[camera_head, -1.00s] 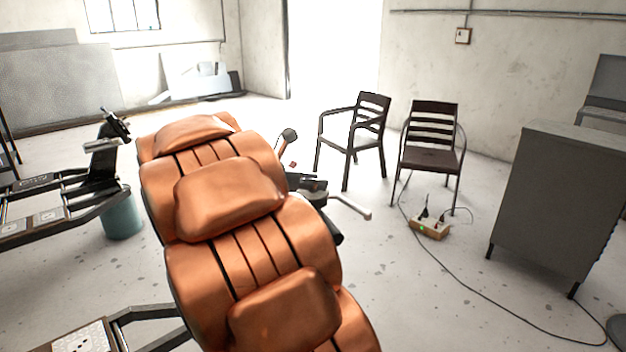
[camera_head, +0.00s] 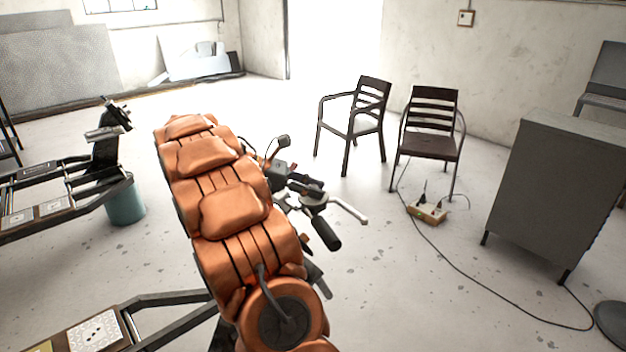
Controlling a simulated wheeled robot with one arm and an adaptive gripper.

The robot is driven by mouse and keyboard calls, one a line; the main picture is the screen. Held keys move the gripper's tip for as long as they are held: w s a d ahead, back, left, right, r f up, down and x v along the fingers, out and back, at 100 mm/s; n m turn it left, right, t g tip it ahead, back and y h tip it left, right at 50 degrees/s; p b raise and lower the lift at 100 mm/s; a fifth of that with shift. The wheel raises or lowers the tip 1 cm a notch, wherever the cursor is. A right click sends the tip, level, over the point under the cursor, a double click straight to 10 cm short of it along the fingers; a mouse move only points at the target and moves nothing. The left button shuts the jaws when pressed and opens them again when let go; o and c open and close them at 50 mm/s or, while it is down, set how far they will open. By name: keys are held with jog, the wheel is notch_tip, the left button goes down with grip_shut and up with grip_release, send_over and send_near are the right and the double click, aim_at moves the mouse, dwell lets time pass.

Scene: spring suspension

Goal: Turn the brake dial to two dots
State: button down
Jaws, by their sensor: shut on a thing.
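A motorcycle handlebar shows in the head view just right of my orange arm. Its black grip (camera_head: 325,233) points toward the camera, and a silver lever (camera_head: 349,209) sticks out to the right. A round mirror (camera_head: 284,140) stands above a dark control block with a small red part. I cannot make out the brake dial or any dots. My arm covers most of the motorcycle. My gripper cannot be seen; it seems hidden behind the arm.
Two dark chairs (camera_head: 431,146) stand at the back. A grey cabinet (camera_head: 548,190) is at right, with a power strip (camera_head: 428,212) and cable on the floor. A teal bin (camera_head: 124,206) and dark frames are at left.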

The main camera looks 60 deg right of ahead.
jog(key=shift+r+m+g+y+p, duration=0.25)
jog(key=shift+m+g+y+p, duration=0.15)
jog(key=shift+m+y+p, duration=0.6)
jog(key=shift+f+m+y+p, duration=0.1)
jog(key=shift+m+y+p, duration=0.3)
jog(key=shift+p, duration=0.6)
jog(key=shift+f+p, duration=0.1)
jog(key=shift+p, duration=0.2)
jog(key=c, duration=0.9)
grip_release()
jog(key=shift+c, duration=0.2)
jog(key=shift+f+b, duration=0.2)
jog(key=shift+b, duration=0.55)
